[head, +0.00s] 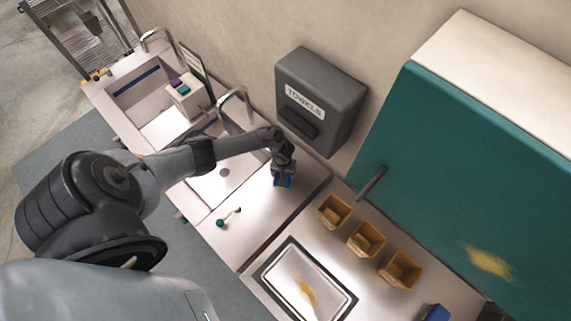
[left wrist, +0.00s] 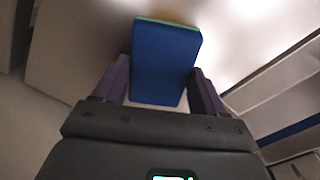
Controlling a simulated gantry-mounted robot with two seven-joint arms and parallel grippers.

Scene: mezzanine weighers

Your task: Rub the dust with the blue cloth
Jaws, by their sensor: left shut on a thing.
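My left gripper (head: 283,174) is over the steel counter to the right of the sinks. It is shut on the blue cloth (head: 283,183), a flat blue block. In the left wrist view the blue cloth (left wrist: 166,62) sits between the two dark purple fingers, with a thin green far edge. A faint brownish smudge (left wrist: 232,16) shows on the pale surface just beyond it. Yellow dust (head: 489,262) lies on the teal panel at right, and another yellow smear (head: 306,293) is on the metal tray (head: 283,283). My right gripper is not in view.
A grey towel dispenser (head: 321,100) hangs on the wall behind the gripper. Three tan bins (head: 334,211) stand right of it. A faucet (head: 235,104) rises at left, and a small teal-knobbed item (head: 221,223) lies on the counter. A blue object (head: 437,313) is at bottom right.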

